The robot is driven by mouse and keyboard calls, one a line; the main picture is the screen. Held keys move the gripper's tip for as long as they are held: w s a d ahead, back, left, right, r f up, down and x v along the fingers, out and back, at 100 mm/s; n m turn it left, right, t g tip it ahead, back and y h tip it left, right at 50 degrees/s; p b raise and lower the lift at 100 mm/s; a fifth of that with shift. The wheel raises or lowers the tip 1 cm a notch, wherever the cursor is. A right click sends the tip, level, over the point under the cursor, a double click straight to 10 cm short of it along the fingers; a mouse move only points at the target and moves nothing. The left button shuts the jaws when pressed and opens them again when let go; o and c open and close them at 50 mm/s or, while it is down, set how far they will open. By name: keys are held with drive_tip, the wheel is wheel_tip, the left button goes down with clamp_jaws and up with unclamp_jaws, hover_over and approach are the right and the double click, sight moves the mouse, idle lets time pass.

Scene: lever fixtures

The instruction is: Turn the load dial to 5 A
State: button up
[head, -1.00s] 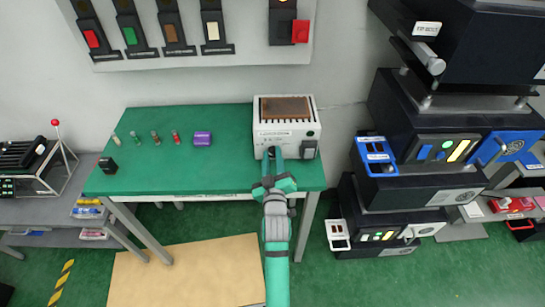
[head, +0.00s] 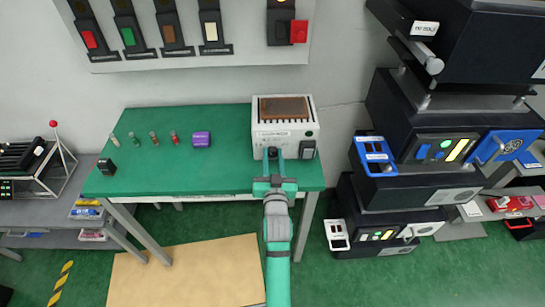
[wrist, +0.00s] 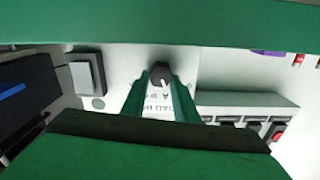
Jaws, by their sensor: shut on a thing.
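The load box (head: 285,112) is a white case with a brown slatted top, at the right end of the green table. The load dial is a small dark round knob (wrist: 160,74) with a white pointer mark, low on its front. In the wrist view the mark runs down and slightly right; the scale print is too small to read. My gripper (wrist: 160,88) is shut on the dial, one green finger on each side of it. In the head view, my gripper (head: 274,158) reaches the box's front and largely covers the dial.
A grey rocker switch (head: 307,149) sits right of the dial on the box. A purple block (head: 201,139) and several small coloured pegs stand on the green table (head: 160,175). Black cabinets (head: 420,150) rise at the right. A wall panel (head: 245,48) with switches hangs behind.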

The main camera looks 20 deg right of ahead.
drive_tip(key=shift+d+m, duration=0.1)
drive_tip(key=shift+m, duration=0.3)
drive_tip(key=o, duration=1.1)
drive_tip(key=shift+c, duration=0.2)
drive_tip(key=shift+s, duration=0.1)
drive_tip(key=v, duration=1)
drive_tip(key=shift+s, duration=0.35)
drive_tip(key=shift+r, duration=0.1)
